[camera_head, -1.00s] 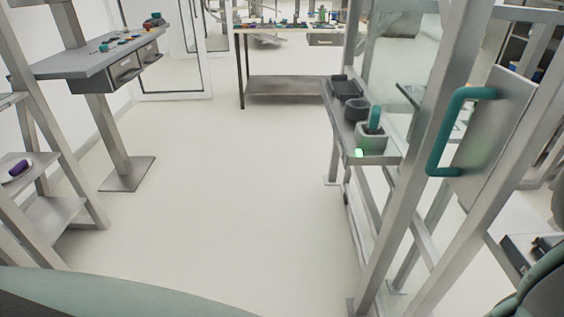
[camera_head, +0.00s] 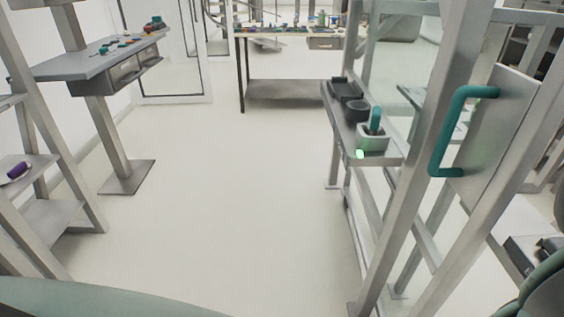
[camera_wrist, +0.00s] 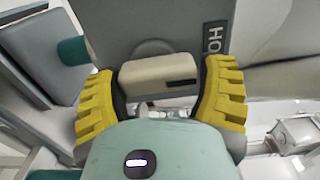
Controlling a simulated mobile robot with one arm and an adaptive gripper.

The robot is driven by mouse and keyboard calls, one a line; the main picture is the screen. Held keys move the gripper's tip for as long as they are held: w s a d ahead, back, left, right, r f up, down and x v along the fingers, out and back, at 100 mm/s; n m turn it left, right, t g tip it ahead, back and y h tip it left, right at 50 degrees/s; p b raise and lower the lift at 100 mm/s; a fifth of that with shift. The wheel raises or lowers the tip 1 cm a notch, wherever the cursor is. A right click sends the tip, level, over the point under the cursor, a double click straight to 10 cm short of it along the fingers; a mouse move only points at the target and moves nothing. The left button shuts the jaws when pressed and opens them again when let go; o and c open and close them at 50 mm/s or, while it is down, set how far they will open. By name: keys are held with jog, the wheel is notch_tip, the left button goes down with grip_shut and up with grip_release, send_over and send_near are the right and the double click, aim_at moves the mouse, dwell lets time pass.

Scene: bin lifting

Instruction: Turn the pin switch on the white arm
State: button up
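My gripper (camera_wrist: 158,98) shows in the wrist view, with its two ribbed yellow fingers spread wide apart. A beige block (camera_wrist: 158,78) with a dark slot shows between the fingers; I cannot tell if it touches them or is part of the gripper. I cannot make out the pin switch or the white arm for sure in either view. In the head view my gripper is not seen.
A grey shelf (camera_head: 385,158) at right holds a pale box (camera_head: 373,142) with a teal handle and green light. A panel (camera_head: 497,125) with a teal handle stands on a metal frame nearer. A bench (camera_head: 95,63) stands left. The middle floor (camera_head: 220,190) is clear.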

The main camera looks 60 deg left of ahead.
jog(key=o, duration=0.4)
jog(key=v, duration=1.2)
jog(key=shift+a, duration=0.1)
